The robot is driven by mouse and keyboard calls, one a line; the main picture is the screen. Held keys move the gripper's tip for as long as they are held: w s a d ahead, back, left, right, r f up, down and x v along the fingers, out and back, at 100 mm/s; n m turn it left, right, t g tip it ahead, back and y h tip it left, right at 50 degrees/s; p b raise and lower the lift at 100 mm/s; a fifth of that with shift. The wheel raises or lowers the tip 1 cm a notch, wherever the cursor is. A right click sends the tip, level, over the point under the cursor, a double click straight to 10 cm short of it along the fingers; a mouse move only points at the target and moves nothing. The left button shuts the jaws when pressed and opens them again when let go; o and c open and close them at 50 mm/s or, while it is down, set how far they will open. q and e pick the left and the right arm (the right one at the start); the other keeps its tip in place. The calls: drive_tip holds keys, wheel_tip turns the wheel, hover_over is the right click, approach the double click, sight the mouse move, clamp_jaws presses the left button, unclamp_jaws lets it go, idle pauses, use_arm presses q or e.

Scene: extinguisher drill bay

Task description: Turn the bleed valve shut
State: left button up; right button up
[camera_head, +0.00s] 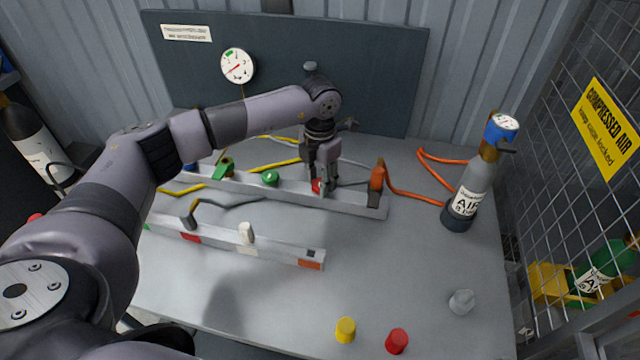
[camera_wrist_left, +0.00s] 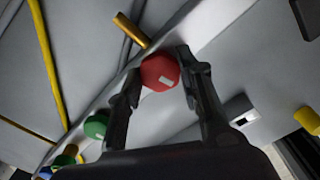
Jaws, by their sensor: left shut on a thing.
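A red knob (camera_head: 316,186) sits on the rear grey manifold rail (camera_head: 345,203) on the bench. My left gripper (camera_head: 322,181) comes down over it from above, shut on it. In the left wrist view the red knob (camera_wrist_left: 160,72), with a white mark on its top, lies between the two fingers. A green knob (camera_head: 270,178) stands left of it on the same rail. An orange fitting (camera_head: 377,180) with an orange hose is at the rail's right end. The knob's side is partly hidden by my fingers. My right gripper is not in view.
A front rail (camera_head: 275,252) carries a white knob (camera_head: 246,233). An air cylinder (camera_head: 470,190) stands at the right. Yellow (camera_head: 345,330), red (camera_head: 397,341) and clear-grey (camera_head: 462,301) caps lie at the front. A gauge (camera_head: 238,66) is on the back panel. The bench's right middle is clear.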

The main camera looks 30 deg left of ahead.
use_arm(q)
drive_tip(key=shift+w+m+b, duration=0.1)
drive_tip(key=shift+m+b, duration=0.5)
drive_tip(key=shift+m, duration=0.6)
drive_tip(key=o, duration=1.2)
drive_tip(key=shift+c, duration=0.2)
wheel_tip(320, 180, up, 12)
